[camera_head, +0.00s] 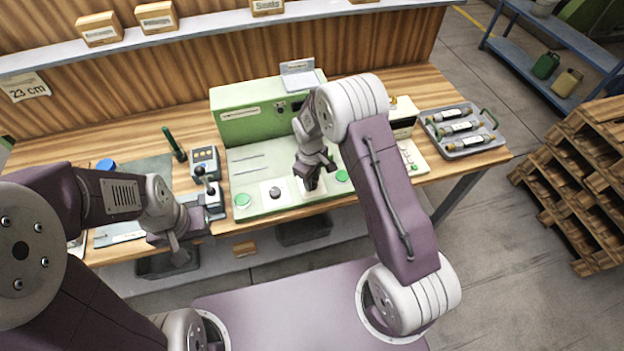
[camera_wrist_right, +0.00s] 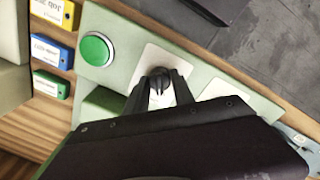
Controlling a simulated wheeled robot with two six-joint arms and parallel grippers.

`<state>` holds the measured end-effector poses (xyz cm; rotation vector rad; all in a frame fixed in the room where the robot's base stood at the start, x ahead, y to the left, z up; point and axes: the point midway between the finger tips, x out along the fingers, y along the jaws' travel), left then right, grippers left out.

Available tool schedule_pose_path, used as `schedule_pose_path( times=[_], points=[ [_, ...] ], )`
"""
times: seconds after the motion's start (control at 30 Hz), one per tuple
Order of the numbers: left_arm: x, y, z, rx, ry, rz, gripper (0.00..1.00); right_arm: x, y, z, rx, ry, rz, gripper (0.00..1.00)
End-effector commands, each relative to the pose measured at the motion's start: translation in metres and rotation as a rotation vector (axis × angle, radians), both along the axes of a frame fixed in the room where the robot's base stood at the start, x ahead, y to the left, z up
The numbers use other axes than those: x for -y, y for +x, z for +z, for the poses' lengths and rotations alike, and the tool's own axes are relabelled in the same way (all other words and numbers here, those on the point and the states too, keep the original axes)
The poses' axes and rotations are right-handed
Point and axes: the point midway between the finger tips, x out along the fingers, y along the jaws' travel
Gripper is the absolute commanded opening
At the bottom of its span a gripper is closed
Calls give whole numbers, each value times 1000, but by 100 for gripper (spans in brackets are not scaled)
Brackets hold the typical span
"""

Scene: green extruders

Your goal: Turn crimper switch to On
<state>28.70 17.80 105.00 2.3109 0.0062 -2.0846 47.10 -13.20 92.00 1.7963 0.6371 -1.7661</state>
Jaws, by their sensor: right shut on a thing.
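The green machine (camera_head: 262,125) stands on the wooden bench, and its front panel carries round knobs on white plates. My right gripper (camera_head: 311,185) is over the right white plate (camera_head: 316,192). In the right wrist view, my right gripper (camera_wrist_right: 160,86) is shut on a dark switch knob (camera_wrist_right: 159,71) on a white plate (camera_wrist_right: 149,60). The fingers hide most of the knob, and no On or Off mark can be read. Another dark knob (camera_head: 275,192) sits to the left. My left gripper (camera_head: 179,257) hangs in front of the bench edge, apart from the machine; its jaw opening is unclear.
Green buttons (camera_head: 242,201) and (camera_head: 342,176) flank the knobs. A small grey device (camera_head: 206,195) with levers stands left of the machine. A grey tray (camera_head: 462,131) with several cylinders lies at right. Coloured labelled boxes (camera_wrist_right: 52,48) show in the wrist view.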

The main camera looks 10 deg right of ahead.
Motion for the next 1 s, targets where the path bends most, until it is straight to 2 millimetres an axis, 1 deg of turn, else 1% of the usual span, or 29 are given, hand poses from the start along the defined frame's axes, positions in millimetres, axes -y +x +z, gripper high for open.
schedule_pose_path(
  times=[0.27,0.7,1.0],
  points=[
    [0,0,-2,0,0,0,36,0,2,1,5,0,-151,0],
    [0,0,-6,0,0,0,36,-1,3,2,7,1,-562,0],
    [0,0,-8,0,0,0,36,-1,4,2,7,2,-812,0]
  ],
)
